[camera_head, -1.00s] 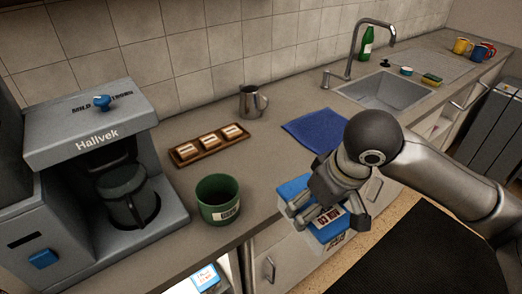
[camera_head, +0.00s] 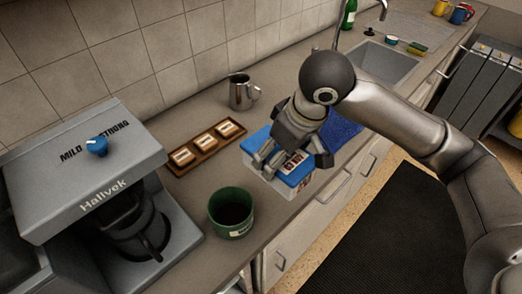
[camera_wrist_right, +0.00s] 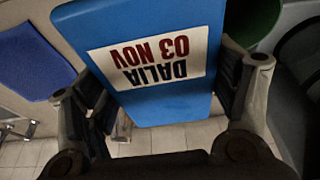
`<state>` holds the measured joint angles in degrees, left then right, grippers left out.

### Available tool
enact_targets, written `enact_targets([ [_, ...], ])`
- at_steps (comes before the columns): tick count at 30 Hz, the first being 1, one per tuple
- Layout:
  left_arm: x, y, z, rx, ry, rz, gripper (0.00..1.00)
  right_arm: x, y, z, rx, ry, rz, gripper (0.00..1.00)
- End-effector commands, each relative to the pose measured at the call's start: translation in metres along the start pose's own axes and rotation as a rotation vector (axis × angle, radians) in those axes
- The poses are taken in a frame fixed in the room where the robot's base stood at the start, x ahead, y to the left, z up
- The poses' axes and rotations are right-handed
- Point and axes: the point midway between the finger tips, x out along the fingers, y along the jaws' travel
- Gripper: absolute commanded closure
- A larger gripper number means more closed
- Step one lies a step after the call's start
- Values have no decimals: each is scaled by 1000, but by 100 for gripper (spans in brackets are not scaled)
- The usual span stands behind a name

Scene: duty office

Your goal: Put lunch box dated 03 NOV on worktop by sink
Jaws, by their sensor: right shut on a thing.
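The lunch box (camera_head: 256,150) has a blue lid, a pale body and a white label. In the right wrist view the lid (camera_wrist_right: 165,105) fills the middle, and its label reads DALIA 03 NOV upside down. My right gripper (camera_head: 293,164) is shut on the box, one finger on each side. The box is over the front part of the worktop (camera_head: 215,180), between the green mug and the blue cloth; I cannot tell whether it touches the worktop. The sink (camera_head: 386,63) is farther back to the right. My left gripper is not in view.
The blue cloth (camera_head: 342,132) lies just right of the box, partly behind my arm.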

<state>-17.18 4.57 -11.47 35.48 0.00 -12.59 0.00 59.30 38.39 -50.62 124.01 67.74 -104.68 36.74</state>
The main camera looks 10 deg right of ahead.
Motion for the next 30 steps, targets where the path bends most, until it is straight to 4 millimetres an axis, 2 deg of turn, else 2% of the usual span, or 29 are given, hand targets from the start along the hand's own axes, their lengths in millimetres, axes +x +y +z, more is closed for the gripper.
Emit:
enact_targets([
  [11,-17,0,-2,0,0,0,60,48,41,-51,4,-2,1,56],
  [15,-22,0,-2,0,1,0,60,80,52,-60,3,-2,0,56],
  [18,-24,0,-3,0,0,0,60,96,58,-64,2,-2,1,56],
  [27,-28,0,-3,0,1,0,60,118,66,-71,2,-1,1,56],
  [30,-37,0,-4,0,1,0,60,130,66,-66,0,-3,0,56],
])
